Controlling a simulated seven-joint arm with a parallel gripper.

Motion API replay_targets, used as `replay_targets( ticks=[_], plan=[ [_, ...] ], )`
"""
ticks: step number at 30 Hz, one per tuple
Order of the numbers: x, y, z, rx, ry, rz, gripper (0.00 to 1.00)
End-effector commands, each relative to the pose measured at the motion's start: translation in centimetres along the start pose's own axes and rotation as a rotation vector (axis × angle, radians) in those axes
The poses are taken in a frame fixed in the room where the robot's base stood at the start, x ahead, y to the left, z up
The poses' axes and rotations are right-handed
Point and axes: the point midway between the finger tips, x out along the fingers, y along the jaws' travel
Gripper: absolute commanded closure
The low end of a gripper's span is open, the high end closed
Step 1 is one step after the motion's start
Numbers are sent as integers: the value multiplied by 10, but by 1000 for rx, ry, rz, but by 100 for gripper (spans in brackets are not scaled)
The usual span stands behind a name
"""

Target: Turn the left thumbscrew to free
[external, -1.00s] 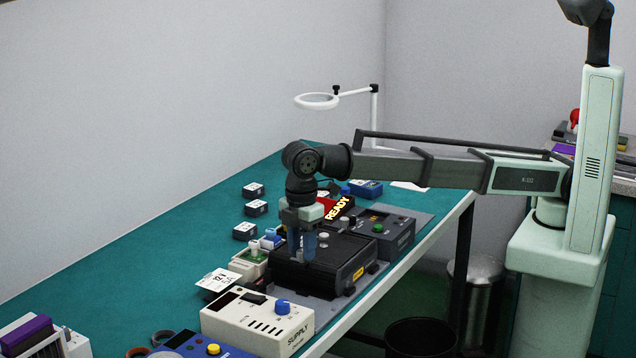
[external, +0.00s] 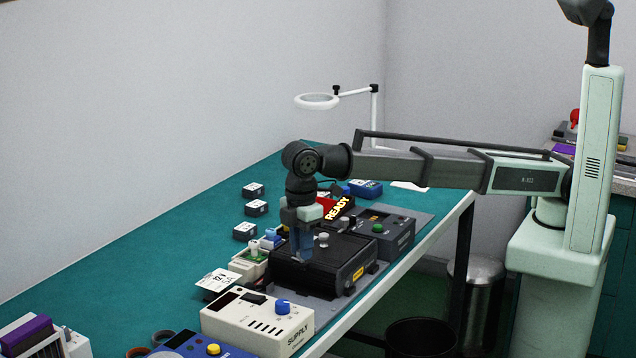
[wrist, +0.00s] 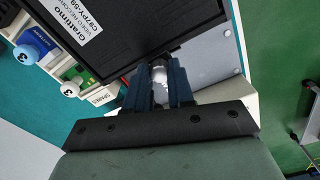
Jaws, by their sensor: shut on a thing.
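A black box unit (external: 330,262) lies on the teal bench, with a labelled black face (wrist: 120,30) in the wrist view. My gripper (external: 303,256) points straight down at the unit's near left part. In the wrist view its two blue fingers (wrist: 160,88) are shut on a pale silver thumbscrew (wrist: 160,82) at the unit's edge. The fingers mostly hide this thumbscrew in the external view. Another silver knob (external: 323,240) stands on top of the unit, apart from my gripper. How far the held thumbscrew is turned cannot be told.
A cream supply box (external: 258,322) with a blue knob stands in front. A dark grey box (external: 385,235) with a green button and a lit READY sign (external: 338,208) stand behind.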

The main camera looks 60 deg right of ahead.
Motion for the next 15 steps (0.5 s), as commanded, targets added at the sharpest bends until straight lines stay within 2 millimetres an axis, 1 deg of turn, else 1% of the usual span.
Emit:
replay_targets(
  ticks=[2,3,11,15],
  plan=[
    [0,0,0,-1,-1,0,100],
    [0,0,0,-1,-1,0,76],
    [0,0,0,-1,0,0,52],
    [0,0,0,-1,0,0,52]
  ],
)
